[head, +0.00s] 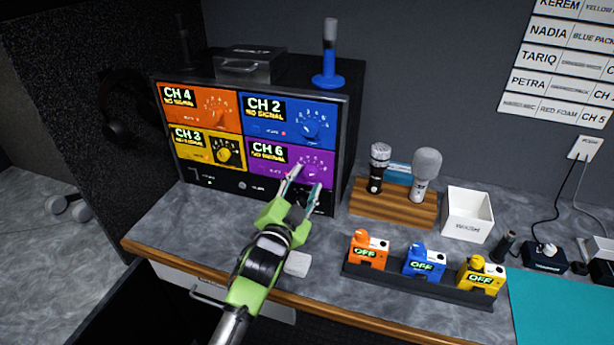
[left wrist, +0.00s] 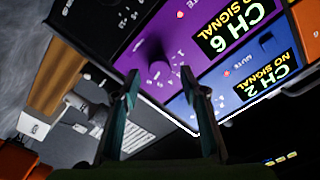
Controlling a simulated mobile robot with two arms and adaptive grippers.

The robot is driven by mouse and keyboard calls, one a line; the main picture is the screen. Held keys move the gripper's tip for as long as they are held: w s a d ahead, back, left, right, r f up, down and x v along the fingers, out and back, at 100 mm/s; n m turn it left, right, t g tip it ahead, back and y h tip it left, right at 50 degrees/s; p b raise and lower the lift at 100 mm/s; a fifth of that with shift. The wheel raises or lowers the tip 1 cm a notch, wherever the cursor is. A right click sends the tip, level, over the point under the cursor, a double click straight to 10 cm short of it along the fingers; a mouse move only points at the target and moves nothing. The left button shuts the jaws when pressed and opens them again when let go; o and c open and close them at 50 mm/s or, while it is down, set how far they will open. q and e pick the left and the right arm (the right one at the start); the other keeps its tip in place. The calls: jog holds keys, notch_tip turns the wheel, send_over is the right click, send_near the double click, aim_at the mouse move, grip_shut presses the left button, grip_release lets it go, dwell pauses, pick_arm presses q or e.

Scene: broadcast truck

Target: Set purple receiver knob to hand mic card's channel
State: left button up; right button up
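The purple receiver (head: 272,152) is the lower right panel of the rack and reads CH 6, NO SIGNAL. Its purple knob is largely hidden behind my gripper in the head view; it shows as a dark knob (left wrist: 153,58) in the left wrist view. My left gripper (head: 303,178) is open and empty, its fingertips in front of this panel and apart from the knob as far as I can tell. The wall cards (head: 560,62) carry names and channels; one ends in CH 5, and several lines are too small or cut off to read.
Orange CH 4 (head: 188,98), blue CH 2 (head: 270,108) and yellow CH 3 (head: 187,141) receivers adjoin the purple one. Two microphones stand in a wooden block (head: 393,208) to the right. A white bin (head: 467,214) and OFF-marked packs (head: 424,262) stand farther right.

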pick_arm(q)
jog(key=shift+x, duration=1.1)
jog(key=c, duration=1.1)
jog(key=shift+n, duration=0.7)
jog(key=shift+n+p, duration=0.7)
jog(key=shift+n, duration=1.4)
jog(key=shift+f, duration=0.1)
